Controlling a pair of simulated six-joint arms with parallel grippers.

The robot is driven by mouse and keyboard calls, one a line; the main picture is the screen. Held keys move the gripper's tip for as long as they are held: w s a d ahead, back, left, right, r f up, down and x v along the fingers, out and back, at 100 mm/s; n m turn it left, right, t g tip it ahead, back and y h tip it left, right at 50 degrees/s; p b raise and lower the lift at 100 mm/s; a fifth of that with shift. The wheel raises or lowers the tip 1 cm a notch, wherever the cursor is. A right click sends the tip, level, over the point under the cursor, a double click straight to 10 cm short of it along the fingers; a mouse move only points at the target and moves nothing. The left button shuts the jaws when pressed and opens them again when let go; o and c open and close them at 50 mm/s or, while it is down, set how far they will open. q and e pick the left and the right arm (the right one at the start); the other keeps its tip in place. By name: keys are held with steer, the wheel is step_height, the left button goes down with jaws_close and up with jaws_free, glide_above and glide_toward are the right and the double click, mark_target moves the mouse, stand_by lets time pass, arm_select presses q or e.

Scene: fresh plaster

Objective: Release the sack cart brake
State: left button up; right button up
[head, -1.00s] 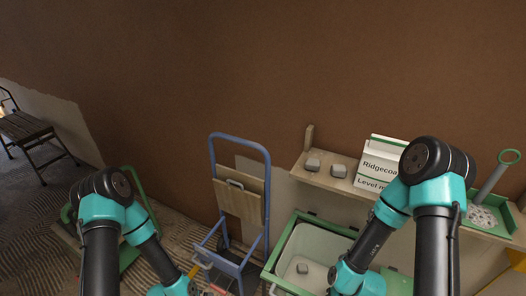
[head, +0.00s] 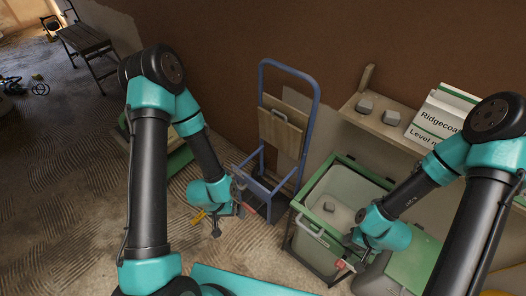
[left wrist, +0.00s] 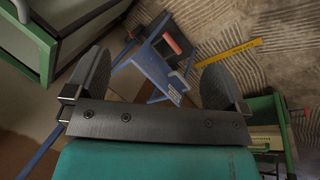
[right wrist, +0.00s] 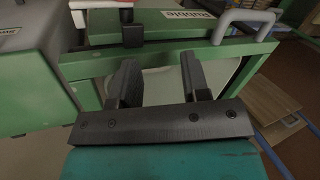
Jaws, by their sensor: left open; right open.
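The blue sack cart (head: 316,100) stands upright against the brown wall in the head view, with a wooden board (head: 281,130) on its frame. Its blue lower part (left wrist: 150,72) shows in the left wrist view, with a red bar (left wrist: 172,43) on it that looks like the brake lever. My left gripper (head: 240,196) is open and empty beside the cart's base, the blue part lying beyond its fingers (left wrist: 152,78). My right gripper (head: 350,254) is open by the green-framed bin; its fingers (right wrist: 160,78) are in front of the bin's rim. Contact there is unclear.
A yellow strip (left wrist: 230,53) lies near the cart. Ridged floor at left is mostly open.

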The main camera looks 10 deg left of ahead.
arm_select(q)
steer(key=w+a+f+m+t+h, duration=0.1)
steer(key=w+a+f+t, duration=0.15)
steer(key=f, duration=0.45)
steer(key=w+a+f+m+t, duration=0.1)
steer(key=w+f+m+t, duration=0.1)
steer(key=w+f, duration=0.3)
steer(key=w+a+f+m+t+h, duration=0.1)
steer(key=w+a+f+t, duration=0.15)
steer(key=f, duration=0.55)
steer(key=m+t+h, duration=0.1)
steer(key=m+t, duration=0.1)
steer(key=t, duration=0.1)
glide_toward(248, 208)
steer(key=a, duration=0.3)
steer(key=s+d+f+m+t+h, duration=0.1)
steer(key=s+f+t, duration=0.3)
steer(key=s+t, duration=0.1)
steer(key=shift+s, duration=0.45)
steer(key=shift+w+d+f, duration=0.1)
steer(key=shift+w+d, duration=0.05)
steer(key=shift+d, duration=0.05)
steer(key=x, duration=1.7)
steer(key=shift+d, duration=0.1)
steer(key=shift+c, duration=0.5)
